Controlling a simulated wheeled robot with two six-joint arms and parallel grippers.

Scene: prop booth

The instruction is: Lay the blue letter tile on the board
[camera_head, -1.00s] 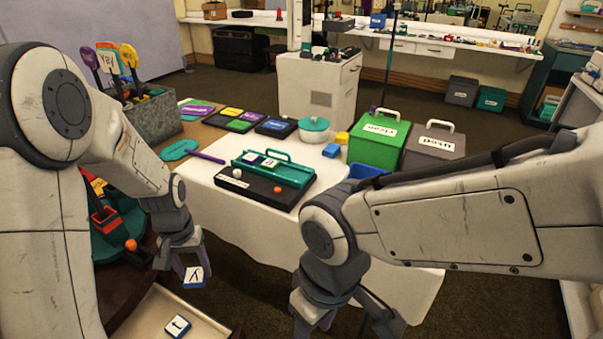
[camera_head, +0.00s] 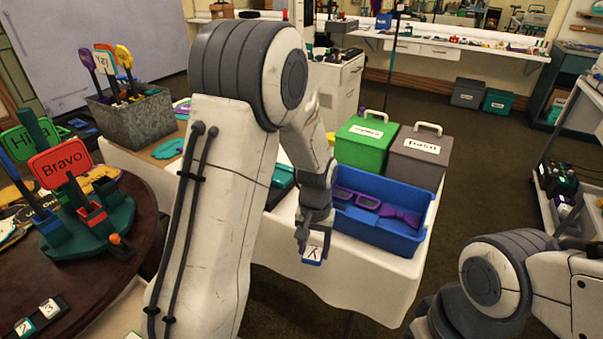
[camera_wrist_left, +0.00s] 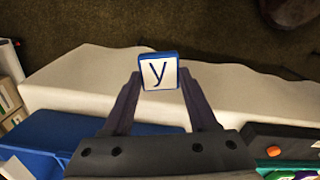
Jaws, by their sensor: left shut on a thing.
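My left gripper (camera_head: 312,238) is shut on the blue letter tile (camera_head: 313,254), which has a white face with a dark "Y". The tile also shows between the fingertips in the left wrist view (camera_wrist_left: 159,72). It is held in the air in front of the white table's front edge. The dark board (camera_wrist_left: 290,132) with an orange knob shows at the lower right of the left wrist view, apart from the tile. In the head view my left arm hides most of the board. My right arm is at the lower right of the head view, its fingertips out of sight.
A blue bin (camera_head: 400,236) with purple pieces stands on the table (camera_head: 345,281) just right of my left gripper. Green (camera_head: 364,144) and grey (camera_head: 418,160) lidded boxes stand behind it. A round dark table (camera_head: 143,222) with a teal holder is at left.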

